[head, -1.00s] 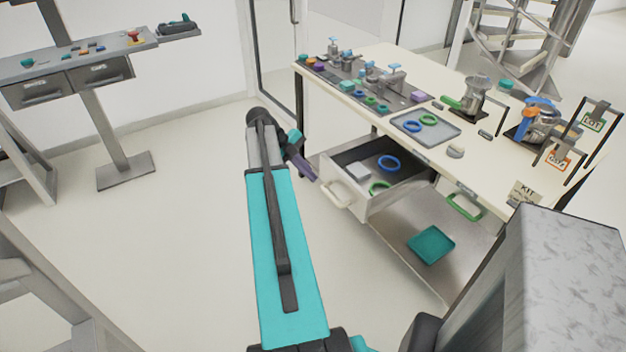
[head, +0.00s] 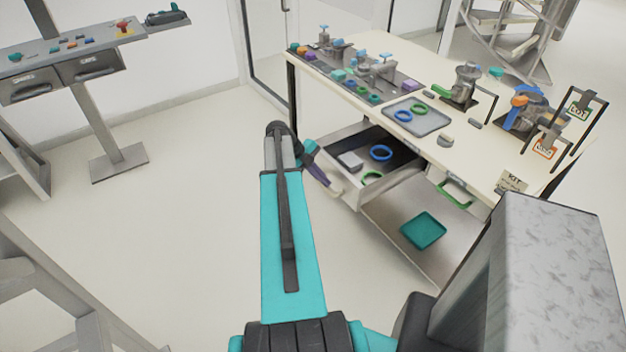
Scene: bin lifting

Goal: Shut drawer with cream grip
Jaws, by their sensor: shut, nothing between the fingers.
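The drawer (head: 346,192) under the pale workbench stands open, pulled out toward the left. My gripper (head: 321,178), with purple fingers, is shut and empty. It overlaps the drawer front in the head view; I cannot tell whether it touches.
A second grip, green (head: 455,193), is on the bench to the right. The bench top (head: 465,155) holds a grey tray (head: 418,122) with rings and several fixtures. Open floor lies left of the drawer.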

